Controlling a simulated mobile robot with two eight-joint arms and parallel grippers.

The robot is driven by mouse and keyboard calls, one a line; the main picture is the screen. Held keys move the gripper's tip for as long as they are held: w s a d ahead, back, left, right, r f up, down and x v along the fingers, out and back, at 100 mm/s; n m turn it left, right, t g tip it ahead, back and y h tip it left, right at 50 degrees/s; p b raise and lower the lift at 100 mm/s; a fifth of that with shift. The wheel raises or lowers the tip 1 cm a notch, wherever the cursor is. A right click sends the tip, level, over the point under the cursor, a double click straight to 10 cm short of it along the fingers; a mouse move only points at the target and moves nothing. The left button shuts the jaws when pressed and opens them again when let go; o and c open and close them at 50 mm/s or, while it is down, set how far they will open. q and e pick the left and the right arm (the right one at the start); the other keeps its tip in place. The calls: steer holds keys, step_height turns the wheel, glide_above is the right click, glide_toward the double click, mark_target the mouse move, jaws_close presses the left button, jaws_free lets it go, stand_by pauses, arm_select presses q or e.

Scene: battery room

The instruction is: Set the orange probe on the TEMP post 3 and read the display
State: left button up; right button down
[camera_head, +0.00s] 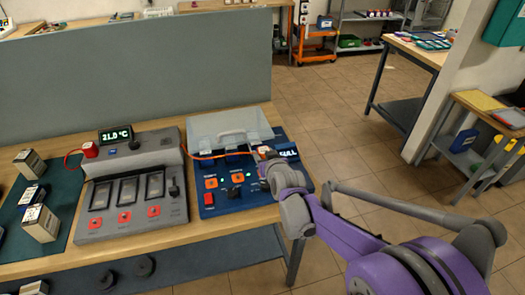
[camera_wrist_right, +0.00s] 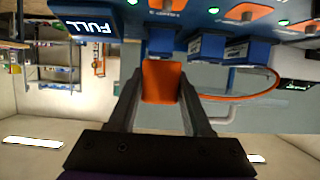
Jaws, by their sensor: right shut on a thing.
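My right gripper (camera_wrist_right: 163,100) is shut on the orange probe (camera_wrist_right: 163,82), which shows as an orange block between the fingers. In the head view the right gripper (camera_head: 266,160) is over the right part of the blue charger (camera_head: 215,205), partly hiding it. Orange-based posts with grey tops (camera_wrist_right: 245,12) stand on the charger; the one in line with the probe (camera_wrist_right: 165,5) is apart from it in the wrist view. Their numbers are too small to read. The display (camera_head: 116,135) on the grey tester reads 21.0 °C. My left gripper is not in view.
An orange cable (camera_wrist_right: 270,88) trails from the probe toward the tester (camera_head: 135,185). A clear cover (camera_head: 225,125) is behind. Boxed batteries (camera_head: 40,222) are on the green mat at left.

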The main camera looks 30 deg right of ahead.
steer(key=shift+w+f+b, duration=0.1)
steer(key=shift+f+b, duration=1.55)
steer(key=shift+f, duration=0.9)
steer(key=shift+f+b, duration=0.45)
steer(key=shift+f, duration=0.15)
steer(key=c, duration=0.6)
jaws_free()
steer(key=shift+p+v, duration=1.15)
steer(key=shift+v, duration=1.8)
steer(key=shift+p+v, duration=1.15)
steer(key=shift+v, duration=1.45)
steer(key=shift+a, duration=0.1)
